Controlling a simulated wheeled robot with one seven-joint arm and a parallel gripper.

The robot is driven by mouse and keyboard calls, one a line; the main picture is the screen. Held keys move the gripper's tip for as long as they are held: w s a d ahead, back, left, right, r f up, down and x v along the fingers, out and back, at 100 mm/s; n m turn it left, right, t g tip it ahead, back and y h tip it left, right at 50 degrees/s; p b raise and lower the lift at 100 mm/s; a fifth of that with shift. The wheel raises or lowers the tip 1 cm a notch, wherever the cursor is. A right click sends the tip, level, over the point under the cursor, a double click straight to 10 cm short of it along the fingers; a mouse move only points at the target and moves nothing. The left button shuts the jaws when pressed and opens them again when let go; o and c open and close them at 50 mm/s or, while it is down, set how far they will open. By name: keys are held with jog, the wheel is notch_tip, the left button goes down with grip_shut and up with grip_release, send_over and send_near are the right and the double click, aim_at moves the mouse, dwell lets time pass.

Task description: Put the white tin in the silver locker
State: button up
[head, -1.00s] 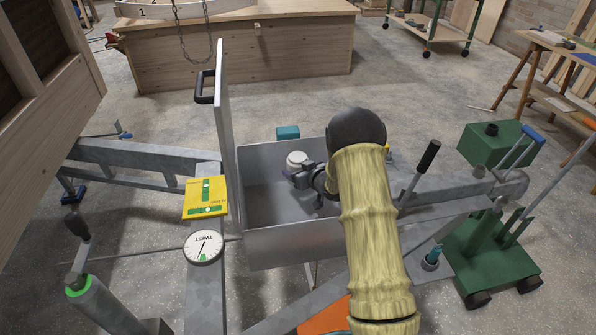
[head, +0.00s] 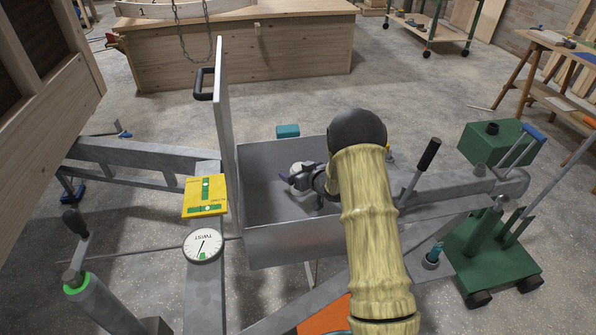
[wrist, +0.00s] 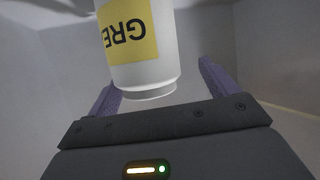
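The white tin (head: 298,167) is inside the silver locker (head: 290,241), an open grey metal box with its lid (head: 222,130) standing up on the left. My gripper (head: 300,176) is inside the locker too, its fingers spread beside the tin and partly hiding it. In the wrist view the tin (wrist: 150,68) shows a yellow label and lies between the two purple fingers of my gripper (wrist: 160,88). A clear gap shows at the right finger. The left finger overlaps the tin's edge. Whether the tin rests on the locker floor is hidden.
A yellow level block (head: 205,196) and a round dial (head: 202,245) are left of the locker. A teal block (head: 288,131) is behind it. A black-handled lever (head: 425,160) stands to its right. A wooden workbench (head: 240,50) is at the back.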

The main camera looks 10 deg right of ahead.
jog(key=shift+r+p, duration=0.4)
jog(key=shift+r, duration=0.1)
jog(key=shift+s+d+r, duration=0.15)
jog(key=shift+s+r, duration=0.05)
jog(key=shift+r, duration=0.1)
jog(key=v, duration=0.7)
jog(key=shift+f, duration=0.1)
jog(key=shift+s, duration=0.1)
